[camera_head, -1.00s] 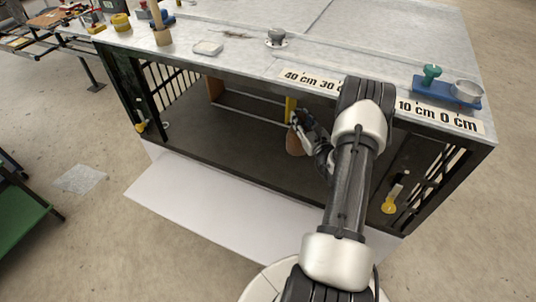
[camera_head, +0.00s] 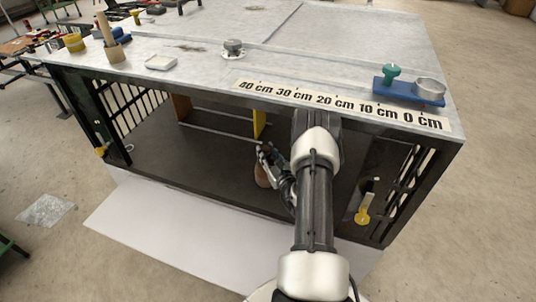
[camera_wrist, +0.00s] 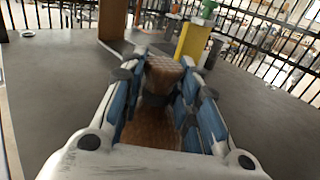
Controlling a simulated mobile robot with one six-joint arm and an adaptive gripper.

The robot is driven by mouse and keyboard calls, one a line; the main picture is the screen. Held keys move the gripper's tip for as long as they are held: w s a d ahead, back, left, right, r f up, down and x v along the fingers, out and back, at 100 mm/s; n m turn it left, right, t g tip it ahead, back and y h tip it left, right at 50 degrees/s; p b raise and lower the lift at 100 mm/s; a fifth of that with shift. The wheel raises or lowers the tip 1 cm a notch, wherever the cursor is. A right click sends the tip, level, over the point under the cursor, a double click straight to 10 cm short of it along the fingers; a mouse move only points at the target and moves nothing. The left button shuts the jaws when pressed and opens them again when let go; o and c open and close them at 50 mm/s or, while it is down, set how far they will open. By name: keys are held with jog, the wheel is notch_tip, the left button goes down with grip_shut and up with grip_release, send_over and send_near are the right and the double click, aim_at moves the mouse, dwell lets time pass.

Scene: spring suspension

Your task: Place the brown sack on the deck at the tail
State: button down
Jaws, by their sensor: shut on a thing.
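My gripper (camera_head: 266,150) is shut on the brown sack (camera_head: 261,178), inside the open front of the bench-like structure. In the wrist view the sack (camera_wrist: 150,130) sits between the blue-padded fingers (camera_wrist: 157,75), its gathered neck pinched near their tips. The dark deck (camera_head: 200,165) lies under the sack and is mostly bare. I cannot tell whether the sack touches it. My arm hides part of the deck to the right of the sack.
A yellow upright (camera_head: 260,123) and a brown upright (camera_head: 182,108) stand behind the sack. The grey top (camera_head: 200,40) overhangs, with a centimetre scale (camera_head: 340,104) along its front edge. Barred ends close the left and right. A yellow-ended lever (camera_head: 363,210) hangs at the right.

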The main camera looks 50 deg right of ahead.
jog(key=c, duration=1.2)
grip_release()
jog(key=shift+f, duration=0.1)
